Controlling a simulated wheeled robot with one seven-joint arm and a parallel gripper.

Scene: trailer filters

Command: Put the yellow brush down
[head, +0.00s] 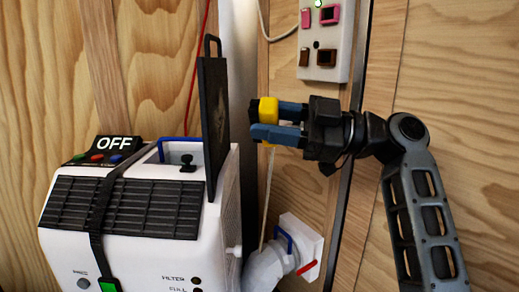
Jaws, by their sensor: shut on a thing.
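My gripper (278,121) is shut on the yellow brush (268,109), held in the air between its blue fingers. The brush shows as a yellow block with a dark part on its left side; the fingers hide some of it. It is just right of a dark upright panel (213,125) that stands up from the top of a white filter machine (120,225). I cannot tell whether the brush touches the panel.
The machine has a sign reading OFF (114,144), a black strap and a blue handle (180,141). A white hose (265,268) runs to a wall fitting (303,243). A control box (325,45) hangs on the wooden wall. No clear flat surface shows below the brush.

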